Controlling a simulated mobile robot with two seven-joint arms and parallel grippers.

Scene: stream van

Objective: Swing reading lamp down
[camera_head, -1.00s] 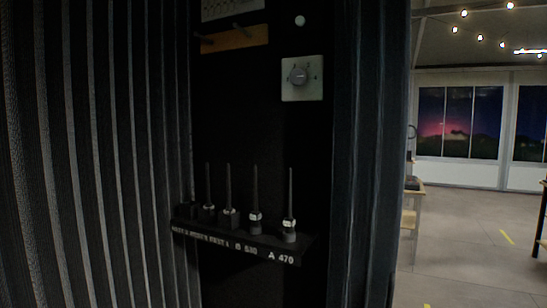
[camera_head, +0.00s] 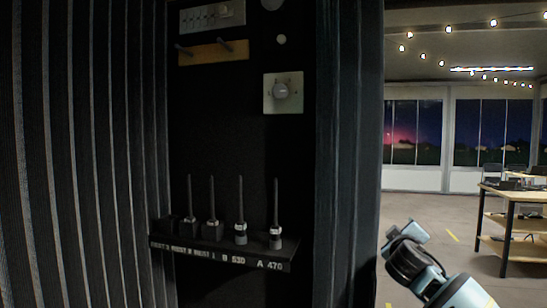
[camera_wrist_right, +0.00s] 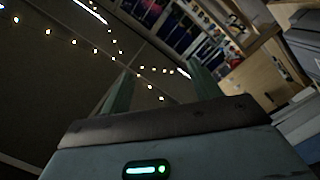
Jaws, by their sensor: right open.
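I cannot make out a reading lamp for certain in either view. A round grey object (camera_head: 271,4) is cut off by the top edge of the head view, and I cannot tell what it is. My right arm shows at the lower right of the head view, beside the dark alcove. In the right wrist view my right gripper (camera_wrist_right: 163,88) is open, its two fingers apart with nothing between them. My left gripper is in neither view.
In the dark alcove are a dial plate (camera_head: 283,93), a wooden peg rail (camera_head: 213,52), a switch panel (camera_head: 212,16) and a labelled shelf (camera_head: 225,250) with several upright rods. Ribbed curtain (camera_head: 80,150) borders the left. A table (camera_head: 510,195) stands at right; floor before it is clear.

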